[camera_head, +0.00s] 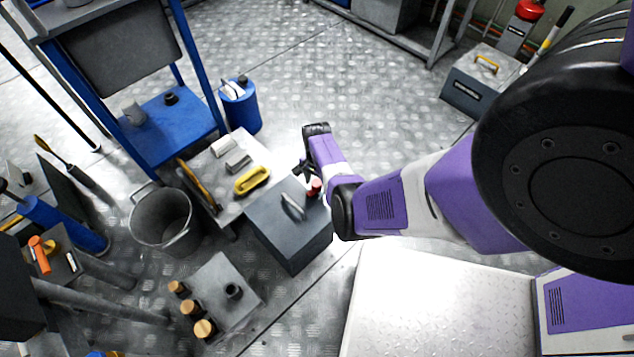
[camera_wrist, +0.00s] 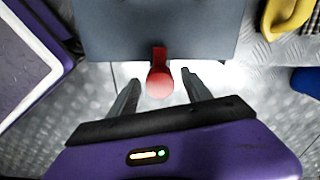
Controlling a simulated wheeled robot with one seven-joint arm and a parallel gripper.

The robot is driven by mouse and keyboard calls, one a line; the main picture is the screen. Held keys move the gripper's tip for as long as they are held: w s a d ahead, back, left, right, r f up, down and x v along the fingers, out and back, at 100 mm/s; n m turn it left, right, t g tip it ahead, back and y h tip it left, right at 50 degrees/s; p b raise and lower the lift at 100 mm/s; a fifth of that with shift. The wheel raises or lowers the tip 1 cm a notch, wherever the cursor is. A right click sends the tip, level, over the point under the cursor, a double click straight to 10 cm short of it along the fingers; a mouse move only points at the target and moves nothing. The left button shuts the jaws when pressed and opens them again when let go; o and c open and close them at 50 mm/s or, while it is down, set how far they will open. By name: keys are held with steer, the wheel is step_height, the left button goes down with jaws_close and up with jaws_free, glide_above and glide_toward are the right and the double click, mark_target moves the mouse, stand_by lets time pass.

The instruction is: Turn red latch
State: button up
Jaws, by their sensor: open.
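The red latch (camera_wrist: 159,80) sticks out from the edge of a dark grey box (camera_wrist: 110,28) in the wrist view. Its rounded end lies between the two fingers of my gripper (camera_wrist: 160,80), with a visible gap on each side. My gripper is open, and neither finger appears to touch the latch. In the head view, a small part of the red latch (camera_head: 314,187) shows beside my wrist, at the upper right edge of the grey box (camera_head: 290,242). My gripper (camera_head: 302,170) is small there and partly hidden by my arm.
The box has a pale handle (camera_head: 293,206) on top. Beside it stands a low grey table (camera_head: 222,177) with a yellow-handled tool (camera_head: 252,180). A metal bucket (camera_head: 163,217), a blue canister (camera_head: 240,108) and a blue cart (camera_head: 170,125) stand to the left. Open floor lies above my arm.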

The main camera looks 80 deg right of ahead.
step_height(320, 180, up, 8)
steer(key=p, duration=0.3)
steer(key=shift+f+p, duration=0.15)
steer(key=shift+p, duration=0.15)
